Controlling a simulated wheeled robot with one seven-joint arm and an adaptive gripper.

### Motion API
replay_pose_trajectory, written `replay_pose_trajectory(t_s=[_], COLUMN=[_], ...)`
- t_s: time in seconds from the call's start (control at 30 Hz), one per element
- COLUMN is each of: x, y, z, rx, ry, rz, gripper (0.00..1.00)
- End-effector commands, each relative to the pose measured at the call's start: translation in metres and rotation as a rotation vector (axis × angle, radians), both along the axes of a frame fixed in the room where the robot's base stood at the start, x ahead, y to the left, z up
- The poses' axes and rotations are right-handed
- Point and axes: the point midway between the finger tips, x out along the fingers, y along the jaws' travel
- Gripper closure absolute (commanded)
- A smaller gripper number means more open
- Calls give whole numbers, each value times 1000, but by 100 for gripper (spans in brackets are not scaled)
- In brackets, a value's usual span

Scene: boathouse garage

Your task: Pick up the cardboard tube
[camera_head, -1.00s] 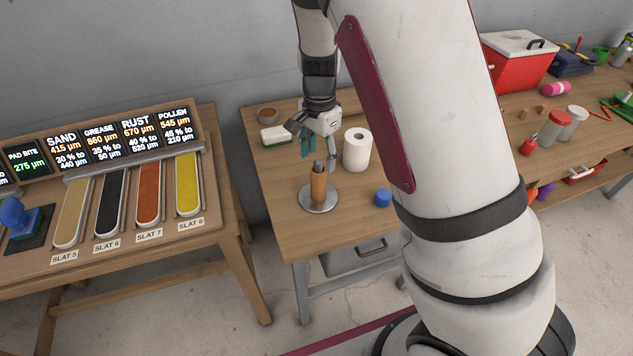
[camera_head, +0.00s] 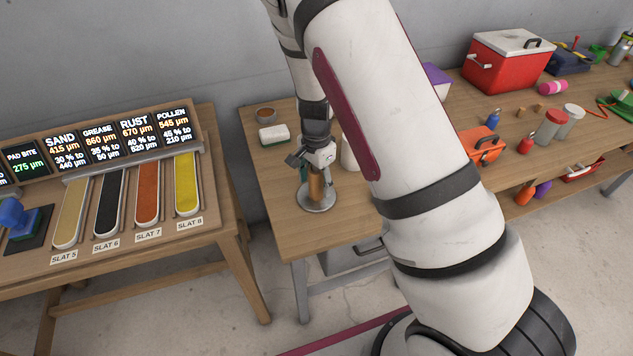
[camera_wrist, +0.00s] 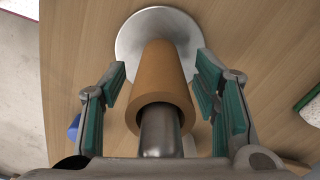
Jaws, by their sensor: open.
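The brown cardboard tube (camera_head: 316,186) stands upright around a metal post on a round metal base (camera_head: 316,206) on the wooden table. In the wrist view the tube (camera_wrist: 160,85) sits between the two green-padded fingers, with the grey post (camera_wrist: 160,133) coming out of its near end and the round base (camera_wrist: 130,40) beyond. My gripper (camera_wrist: 161,95) is open, one finger on each side of the tube, with a visible gap on both sides. In the head view my gripper (camera_head: 312,172) is over the tube's top and hides part of it.
A white roll (camera_head: 349,153) stands just right of my gripper, partly hidden by my arm. A blue object (camera_wrist: 74,127) shows at the left in the wrist view.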

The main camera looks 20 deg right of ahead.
Motion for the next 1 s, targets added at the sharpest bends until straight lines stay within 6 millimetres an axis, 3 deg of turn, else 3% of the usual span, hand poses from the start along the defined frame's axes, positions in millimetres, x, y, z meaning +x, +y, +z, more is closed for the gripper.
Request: replay_pose_trajectory(t_s=[0.07, 0.23, 0.67, 0.87, 1.0], x=[0, 0, 0, 1, 1], y=[0, 0, 0, 1, 1], z=[0, 0, 3, 18, 39], rx=[0, 0, 0, 0, 1], ry=[0, 0, 0, -3, -4], rz=[0, 1, 1, 2, 2], gripper=[44, 83, 83, 83, 83])
